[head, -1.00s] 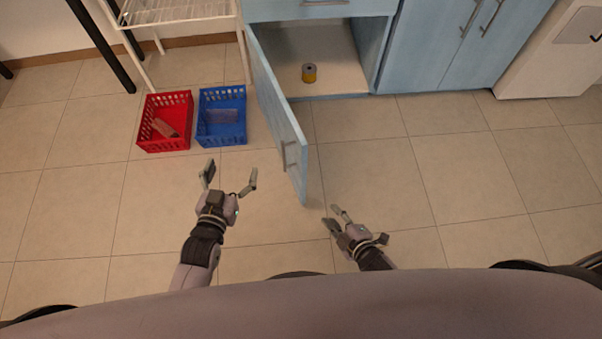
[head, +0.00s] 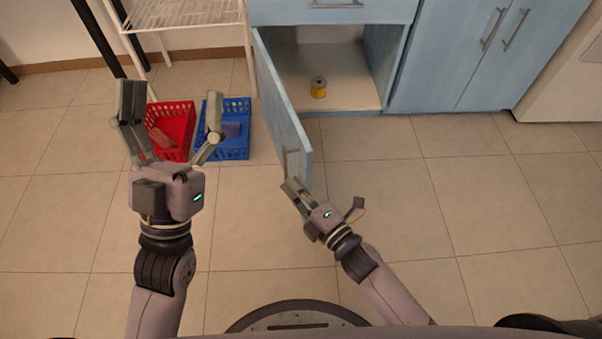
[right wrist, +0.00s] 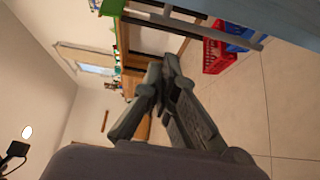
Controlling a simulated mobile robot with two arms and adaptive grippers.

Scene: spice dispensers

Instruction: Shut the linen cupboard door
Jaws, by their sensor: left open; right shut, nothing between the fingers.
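The light blue cupboard door (head: 280,105) stands wide open, swung out from the left side of the cupboard opening (head: 325,68). Its bar handle (head: 287,160) is near the free end, on the left-hand face. My right gripper (head: 290,185) is shut and empty, its fingertips just below the handle in the head view; I cannot tell whether they touch the door. In the right wrist view its fingers (right wrist: 158,75) meet, with a blue panel, probably the door (right wrist: 290,20), at upper right. My left gripper (head: 172,110) is open and empty, left of the door, appearing over the baskets.
A yellow can (head: 319,90) stands inside the cupboard. A red basket (head: 180,115) and a blue basket (head: 240,120) sit on the floor left of the door, below a white rack (head: 185,15). The tiled floor right of the door is clear.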

